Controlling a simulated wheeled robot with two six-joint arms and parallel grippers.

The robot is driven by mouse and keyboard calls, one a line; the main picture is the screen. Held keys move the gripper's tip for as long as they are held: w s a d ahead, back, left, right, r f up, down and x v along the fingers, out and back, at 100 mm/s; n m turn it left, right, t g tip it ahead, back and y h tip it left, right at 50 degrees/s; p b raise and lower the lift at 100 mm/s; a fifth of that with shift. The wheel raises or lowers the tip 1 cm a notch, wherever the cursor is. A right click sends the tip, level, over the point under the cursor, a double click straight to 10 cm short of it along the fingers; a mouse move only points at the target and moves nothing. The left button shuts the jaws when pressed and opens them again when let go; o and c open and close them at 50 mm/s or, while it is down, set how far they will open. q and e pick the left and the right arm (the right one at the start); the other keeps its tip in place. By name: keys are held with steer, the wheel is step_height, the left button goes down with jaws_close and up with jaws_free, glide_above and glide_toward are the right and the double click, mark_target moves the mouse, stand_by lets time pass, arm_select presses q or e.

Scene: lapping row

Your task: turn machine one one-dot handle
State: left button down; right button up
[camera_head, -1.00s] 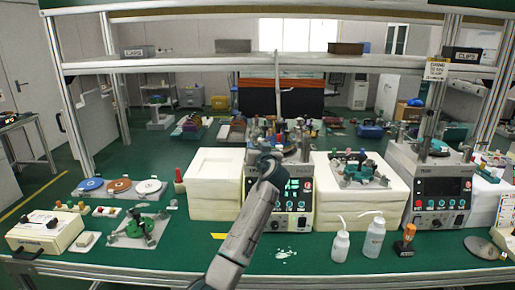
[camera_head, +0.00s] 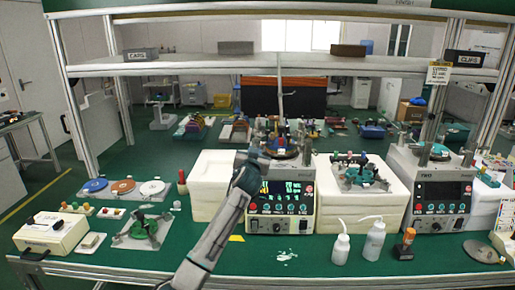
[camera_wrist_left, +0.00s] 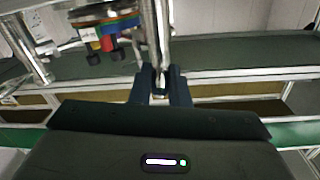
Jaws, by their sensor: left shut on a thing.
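Machine one (camera_head: 280,222), a pale box with a lit green and yellow display, stands at the middle of the green bench. A round plate with coloured parts (camera_head: 285,146) is on its top. My left gripper (camera_head: 268,158) is at the upper left of this machine. In the left wrist view the fingers (camera_wrist_left: 161,82) are closed around the lower end of a grey metal handle (camera_wrist_left: 158,38). No dot is readable on it. Red, blue and green parts (camera_wrist_left: 108,38) show just left of the fingers. My right gripper is not in view.
White blocks flank machine one, on the left (camera_head: 212,190) and right (camera_head: 385,200); the right one carries a fixture. A second machine (camera_head: 437,195) is further right. Two bottles (camera_head: 374,240) stand at the front right. A shelf beam crosses above.

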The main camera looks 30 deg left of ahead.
arm_select(q)
steer(key=shift+s+a+m+t+h+p, duration=0.15)
steer(key=shift+a+m+t+h+p, duration=0.2)
steer(key=shift+m+h+p, duration=0.35)
steer(key=shift+s+a+m+t+h+p, duration=0.1)
steer(key=shift+a+m+t+h+p, duration=0.3)
steer(key=shift+h+p, duration=0.45)
steer(key=shift+d, duration=0.15)
steer(key=c, duration=1.4)
jaws_free()
steer(key=shift+b+v, duration=2)
steer(key=shift+v, duration=3.45)
